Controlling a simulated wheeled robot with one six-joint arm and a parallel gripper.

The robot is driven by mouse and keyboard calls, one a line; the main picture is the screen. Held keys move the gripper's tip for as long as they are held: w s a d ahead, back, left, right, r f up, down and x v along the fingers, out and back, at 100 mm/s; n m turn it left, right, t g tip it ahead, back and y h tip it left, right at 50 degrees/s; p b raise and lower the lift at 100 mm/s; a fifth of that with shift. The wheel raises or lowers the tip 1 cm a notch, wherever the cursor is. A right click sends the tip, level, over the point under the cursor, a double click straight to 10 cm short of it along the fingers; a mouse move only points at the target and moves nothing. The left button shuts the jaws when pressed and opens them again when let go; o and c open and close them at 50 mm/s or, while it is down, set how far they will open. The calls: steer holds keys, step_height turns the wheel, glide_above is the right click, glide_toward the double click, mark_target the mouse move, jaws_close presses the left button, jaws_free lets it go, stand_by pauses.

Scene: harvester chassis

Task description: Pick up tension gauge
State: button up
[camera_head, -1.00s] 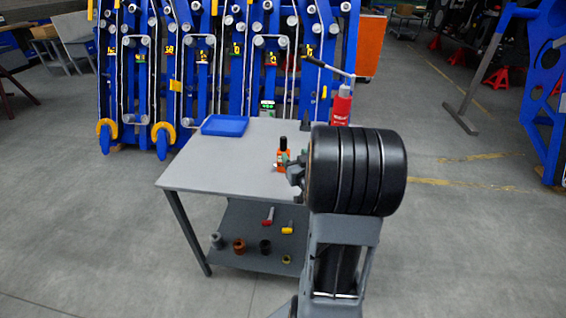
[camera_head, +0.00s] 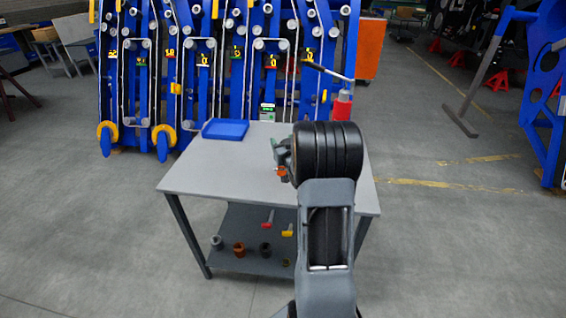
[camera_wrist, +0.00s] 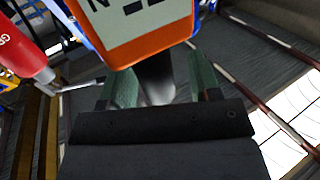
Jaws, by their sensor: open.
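The tension gauge (camera_wrist: 135,25) is an orange-edged device with a pale face and dark marks, cut off at the top of the wrist view. A dark rounded stem (camera_wrist: 156,78) runs from it between the two green fingers of my gripper (camera_wrist: 160,80). The fingers are open, one on each side of the stem, and a gap shows at least on the right. In the head view my gripper (camera_head: 281,153) is over the table, and only a small orange part of the gauge (camera_head: 282,172) shows below it; my arm hides the rest.
A blue tray (camera_head: 225,129) lies on the grey table (camera_head: 215,165) at the back left. A red bottle-shaped object (camera_head: 342,106) stands at the back right, also in the wrist view (camera_wrist: 22,48). The lower shelf holds several small parts. The table's left part is clear.

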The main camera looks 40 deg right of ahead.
steer(key=shift+w+d, duration=0.1)
steer(key=shift+w, duration=0.3)
jaws_close()
stand_by(0.4)
